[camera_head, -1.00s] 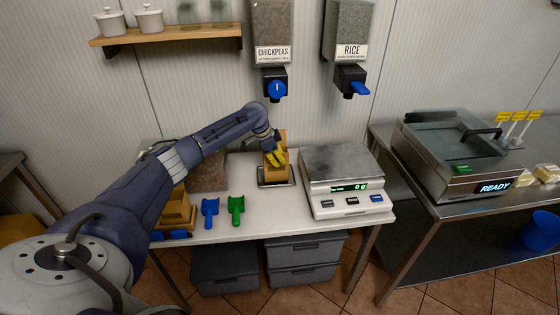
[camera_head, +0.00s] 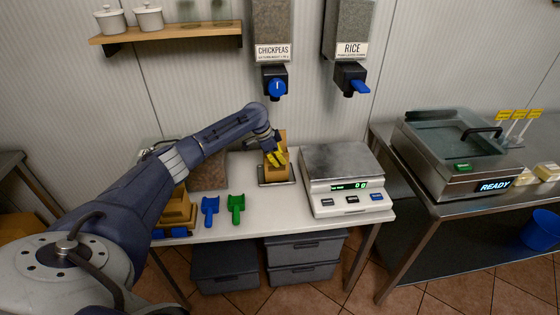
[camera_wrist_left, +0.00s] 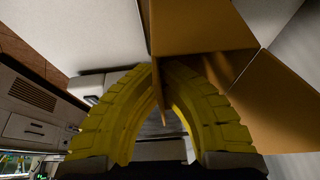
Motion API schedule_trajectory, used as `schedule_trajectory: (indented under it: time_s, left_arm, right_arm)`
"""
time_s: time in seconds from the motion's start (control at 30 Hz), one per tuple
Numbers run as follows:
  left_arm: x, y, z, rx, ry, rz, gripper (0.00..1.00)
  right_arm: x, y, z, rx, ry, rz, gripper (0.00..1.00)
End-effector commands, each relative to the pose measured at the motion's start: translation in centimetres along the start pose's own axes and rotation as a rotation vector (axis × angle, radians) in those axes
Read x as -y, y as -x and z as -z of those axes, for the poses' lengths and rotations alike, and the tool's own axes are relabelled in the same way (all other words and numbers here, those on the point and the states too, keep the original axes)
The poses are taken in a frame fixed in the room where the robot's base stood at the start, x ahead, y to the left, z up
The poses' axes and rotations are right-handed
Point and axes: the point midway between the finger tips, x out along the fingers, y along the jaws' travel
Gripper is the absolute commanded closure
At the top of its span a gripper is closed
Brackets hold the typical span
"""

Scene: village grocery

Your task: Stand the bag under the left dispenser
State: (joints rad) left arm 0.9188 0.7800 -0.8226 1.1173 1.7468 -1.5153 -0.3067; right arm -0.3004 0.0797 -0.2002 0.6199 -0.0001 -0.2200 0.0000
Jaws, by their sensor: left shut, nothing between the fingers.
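The brown paper bag (camera_head: 278,172) stands on a small metal tray (camera_head: 263,183) on the white counter, below the left dispenser (camera_head: 272,30), labelled CHICKPEAS, with a blue knob (camera_head: 277,87) on its spout. My left gripper (camera_head: 277,158), with yellow fingers, is at the bag and hides part of it. In the left wrist view the fingertips (camera_wrist_left: 161,66) come together right by the edge of a bag wall (camera_wrist_left: 200,27). The gripper is shut, with nothing held. The bag's far side is hidden. My right gripper is out of view.
A scale (camera_head: 345,178) stands right of the bag. The RICE dispenser (camera_head: 350,35) hangs to the right. A blue scoop (camera_head: 210,207) and a green scoop (camera_head: 236,207) lie at the front. More brown bags (camera_head: 178,209) sit at left, partly behind my arm.

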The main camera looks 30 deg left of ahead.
Motion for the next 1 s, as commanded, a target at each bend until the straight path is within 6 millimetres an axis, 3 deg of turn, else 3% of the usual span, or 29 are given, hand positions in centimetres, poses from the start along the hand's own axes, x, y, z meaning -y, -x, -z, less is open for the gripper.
schedule_trajectory:
  time_s: [0.3, 0.57, 0.83, 1.0]
  left_arm:
    - [0.0, -0.1, 0.0, 0.0, 0.0, 0.0, 0.98]
    - [0.0, -0.1, 0.0, 0.0, 0.0, 0.0, 0.69]
    - [0.0, 0.1, -0.1, 0.0, 0.0, 0.001, 0.69]
    - [0.1, 1.5, -0.1, 0.0, -0.001, 0.003, 0.69]
  right_arm:
    - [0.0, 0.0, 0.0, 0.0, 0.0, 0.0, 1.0]
    - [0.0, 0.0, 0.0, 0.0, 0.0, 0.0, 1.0]
    - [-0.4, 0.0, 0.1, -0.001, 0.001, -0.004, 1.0]
    - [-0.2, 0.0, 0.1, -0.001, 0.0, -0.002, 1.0]
